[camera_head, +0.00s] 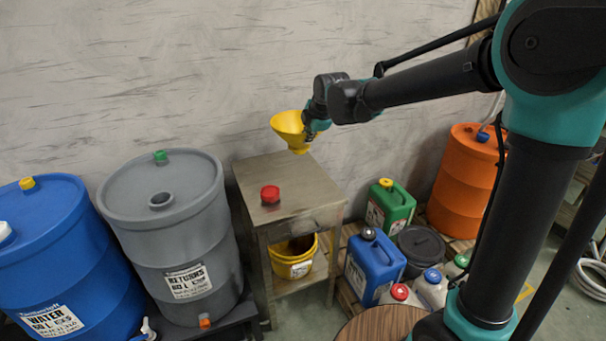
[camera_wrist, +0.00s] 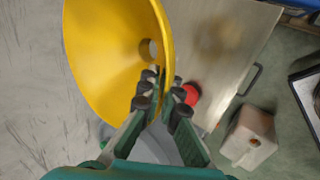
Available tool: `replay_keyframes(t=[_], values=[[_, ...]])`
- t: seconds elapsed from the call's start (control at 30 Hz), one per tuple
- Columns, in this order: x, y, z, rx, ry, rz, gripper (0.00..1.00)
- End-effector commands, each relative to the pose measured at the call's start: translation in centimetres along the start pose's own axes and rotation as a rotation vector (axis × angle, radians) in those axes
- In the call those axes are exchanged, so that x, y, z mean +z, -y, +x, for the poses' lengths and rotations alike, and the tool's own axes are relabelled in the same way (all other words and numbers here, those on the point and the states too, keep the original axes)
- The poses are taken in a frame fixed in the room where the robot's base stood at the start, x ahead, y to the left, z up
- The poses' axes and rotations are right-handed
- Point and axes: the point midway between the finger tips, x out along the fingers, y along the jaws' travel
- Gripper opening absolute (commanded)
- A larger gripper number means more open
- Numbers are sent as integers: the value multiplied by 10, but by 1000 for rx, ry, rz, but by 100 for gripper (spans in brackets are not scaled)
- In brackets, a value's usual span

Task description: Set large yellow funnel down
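The large yellow funnel (camera_head: 289,128) is at the back of the small metal table (camera_head: 308,182), mouth upward, above the tabletop. I cannot tell whether its spout touches the top. My gripper (camera_head: 309,133) is at the funnel's right side. In the wrist view the funnel (camera_wrist: 112,50) fills the upper left, and my gripper's fingers (camera_wrist: 160,103) are on either side of its rim wall, shut on it. The tabletop (camera_wrist: 225,40) shows beyond the funnel.
A grey drum (camera_head: 165,230) and a blue drum (camera_head: 70,255) stand left. A yellow bucket (camera_head: 293,262) is on the lower shelf. Green (camera_head: 390,205) and blue (camera_head: 372,268) canisters stand right. The table's middle is clear.

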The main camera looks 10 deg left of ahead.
Motion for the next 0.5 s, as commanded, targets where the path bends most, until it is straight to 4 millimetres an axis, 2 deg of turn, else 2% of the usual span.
replay_keyframes(t=[0.1,0.3,0.5], values=[[0,17,25,0,1,1,0],[0,44,62,0,1,1,0],[0,58,80,0,1,1,0]])
